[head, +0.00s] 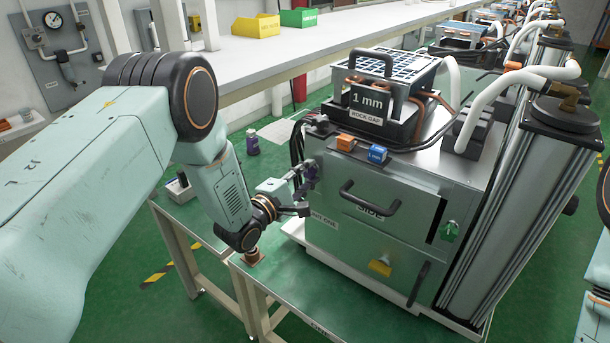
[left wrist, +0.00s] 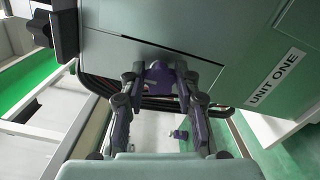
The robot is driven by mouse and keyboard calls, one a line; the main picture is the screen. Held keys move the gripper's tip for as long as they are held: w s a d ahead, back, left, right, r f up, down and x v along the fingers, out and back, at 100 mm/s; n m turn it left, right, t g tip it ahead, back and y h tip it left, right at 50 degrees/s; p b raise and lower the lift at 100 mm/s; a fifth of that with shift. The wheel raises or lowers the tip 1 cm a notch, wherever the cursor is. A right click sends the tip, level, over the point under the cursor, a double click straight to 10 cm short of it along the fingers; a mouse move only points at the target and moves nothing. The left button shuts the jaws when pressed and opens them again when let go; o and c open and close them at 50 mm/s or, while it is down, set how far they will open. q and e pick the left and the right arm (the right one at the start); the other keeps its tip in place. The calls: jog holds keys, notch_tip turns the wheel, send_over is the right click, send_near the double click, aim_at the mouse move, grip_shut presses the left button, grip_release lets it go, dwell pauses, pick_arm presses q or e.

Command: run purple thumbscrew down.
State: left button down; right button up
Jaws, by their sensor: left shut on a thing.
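The purple thumbscrew (left wrist: 159,74) sits at the lower edge of the grey-green housing in the left wrist view, between my two fingertips. My left gripper (left wrist: 160,83) is shut on it, with one finger on each side. In the head view my left gripper (head: 304,181) reaches the left side of the machine box (head: 365,215), near its front corner. The thumbscrew is small and partly hidden there by the fingers. My right gripper does not show.
A black knob (left wrist: 66,34) juts from the housing at upper left in the wrist view. A black handle (head: 372,198) sticks out of the front panel. Orange (head: 346,142) and blue (head: 377,153) blocks sit on top. Dark cables (head: 298,140) hang near my gripper.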

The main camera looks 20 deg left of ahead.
pick_arm(q)
jog(key=shift+a+f+y, duration=0.1)
jog(key=shift+a+y, duration=0.05)
jog(key=shift+y, duration=0.15)
jog(key=shift+a+f, duration=0.1)
jog(key=shift+a, duration=0.05)
